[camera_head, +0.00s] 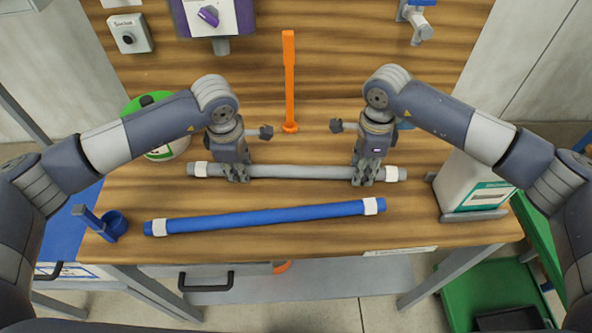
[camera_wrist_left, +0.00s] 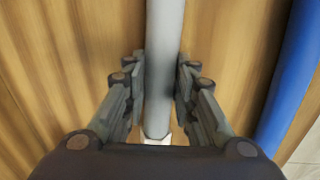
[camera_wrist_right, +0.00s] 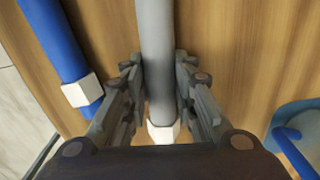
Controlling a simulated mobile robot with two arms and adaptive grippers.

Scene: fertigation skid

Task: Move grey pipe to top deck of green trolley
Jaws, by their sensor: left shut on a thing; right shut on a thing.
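The grey pipe (camera_head: 298,172), with a white collar near each end, lies level across the wooden bench, behind a blue pipe. My left gripper (camera_head: 238,177) is shut on it near its left end, and my right gripper (camera_head: 366,178) near its right end. The grey pipe runs between the fingers in the left wrist view (camera_wrist_left: 163,60) and the right wrist view (camera_wrist_right: 156,60). I cannot tell whether it touches the bench top. The green trolley (camera_head: 541,228) stands at the right, beyond the bench edge, partly hidden by my right arm; a lower green deck (camera_head: 462,290) shows below.
The blue pipe (camera_head: 265,216) lies in front of the grey one. A white-grey container (camera_head: 468,188) stands at the bench's right edge. A blue cup-like holder (camera_head: 114,224) is at the left front, a green-white round container (camera_head: 165,146) at the back left, an orange tool (camera_head: 289,85) behind.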

